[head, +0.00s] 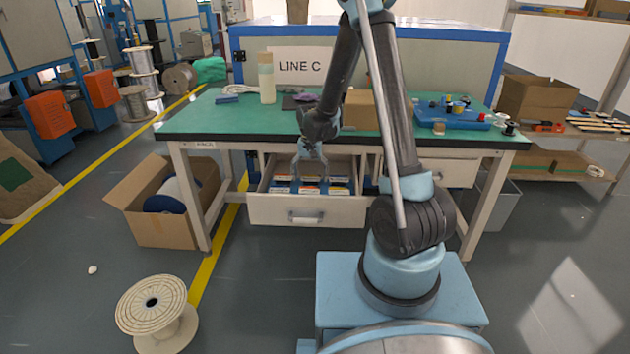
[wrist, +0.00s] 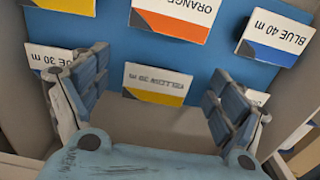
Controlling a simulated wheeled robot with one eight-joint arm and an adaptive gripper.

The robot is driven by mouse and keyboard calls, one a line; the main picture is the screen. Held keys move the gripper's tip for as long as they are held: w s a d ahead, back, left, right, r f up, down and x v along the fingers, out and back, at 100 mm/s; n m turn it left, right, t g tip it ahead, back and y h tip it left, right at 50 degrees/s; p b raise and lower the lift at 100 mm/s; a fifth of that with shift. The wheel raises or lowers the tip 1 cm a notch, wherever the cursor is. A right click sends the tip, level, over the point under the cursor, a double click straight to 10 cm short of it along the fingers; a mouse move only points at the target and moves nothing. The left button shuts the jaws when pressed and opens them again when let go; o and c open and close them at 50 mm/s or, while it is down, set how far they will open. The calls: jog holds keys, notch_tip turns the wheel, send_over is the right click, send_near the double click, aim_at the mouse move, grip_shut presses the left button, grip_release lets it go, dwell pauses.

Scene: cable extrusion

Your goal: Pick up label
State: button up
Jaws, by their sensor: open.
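Several label cards lie in the open drawer (head: 305,209) under the green-topped table. In the wrist view, the YELLOW 30 m label (wrist: 158,82) has a yellow edge and lies between and just beyond my gripper's fingers. The ORANGE label (wrist: 175,15) is behind it at the top. The BLUE 40 m label (wrist: 273,38) is at the upper right, and the BLUE 30 m label (wrist: 48,58) is at the left, partly hidden by a finger. Another label at the right is mostly hidden. My gripper (wrist: 157,100) is open and empty, pointing down over the drawer (head: 310,176).
The drawer's walls stand close around my gripper, with the table edge (head: 250,138) just above and behind it. An open carton (head: 160,215) and a cable spool (head: 155,305) stand on the floor left.

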jog(key=shift+f, duration=0.25)
dwell(0.5)
jog(key=shift+c, duration=0.5)
jog(key=c, duration=0.7)
